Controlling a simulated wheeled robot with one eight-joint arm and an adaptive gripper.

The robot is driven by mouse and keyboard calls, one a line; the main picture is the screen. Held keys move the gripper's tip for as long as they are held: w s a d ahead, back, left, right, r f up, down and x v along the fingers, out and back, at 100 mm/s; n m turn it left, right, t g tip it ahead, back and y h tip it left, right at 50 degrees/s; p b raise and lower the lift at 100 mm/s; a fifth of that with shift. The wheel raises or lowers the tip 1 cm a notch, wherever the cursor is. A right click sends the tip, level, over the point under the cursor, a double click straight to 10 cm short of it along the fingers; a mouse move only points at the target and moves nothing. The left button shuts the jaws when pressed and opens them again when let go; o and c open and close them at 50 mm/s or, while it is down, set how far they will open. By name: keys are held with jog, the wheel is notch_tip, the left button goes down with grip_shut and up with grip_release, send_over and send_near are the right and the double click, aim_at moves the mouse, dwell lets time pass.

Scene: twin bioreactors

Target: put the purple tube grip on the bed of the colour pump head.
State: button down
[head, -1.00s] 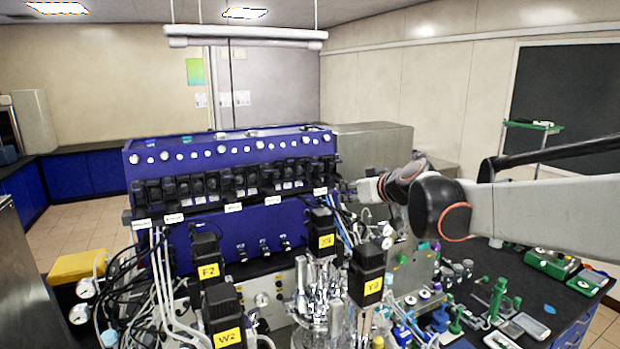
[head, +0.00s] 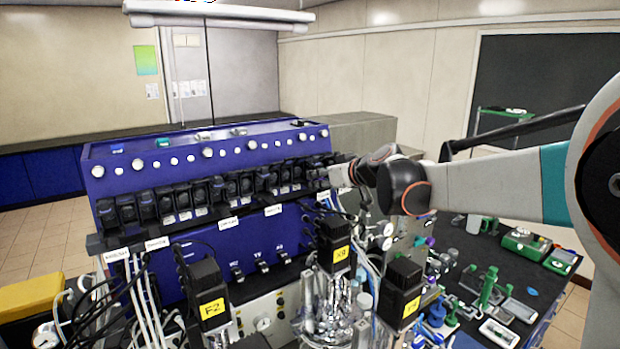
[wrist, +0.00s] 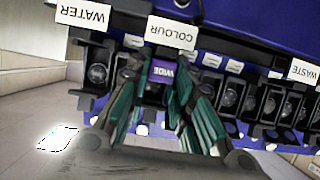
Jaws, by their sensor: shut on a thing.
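The grip is right beside the white COLOUR label (wrist: 171,33), in front of the colour pump head. The fingers and grip hide most of that head and its bed, so I cannot tell whether the grip touches the bed. In the head view, my gripper (head: 337,176) is at the right end of the pump row; the grip cannot be made out there.
Neighbouring black pump heads (wrist: 97,74) stand close on both sides, with WATER (wrist: 83,13) and WASTE (wrist: 304,73) labels. Below my arm, black motors (head: 337,243), glassware and tubing crowd the bench. A green stand (head: 489,287) and trays are at the right.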

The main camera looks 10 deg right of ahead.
jog(key=shift+s, duration=0.3)
jog(key=shift+s+d, duration=0.1)
jog(key=shift+d, duration=0.2)
jog(key=shift+w+f, duration=0.2)
jog(key=c, duration=1.4)
grip_release()
jog(key=shift+s+a+r, duration=0.1)
jog(key=shift+a, duration=0.1)
jog(key=shift+d, duration=0.15)
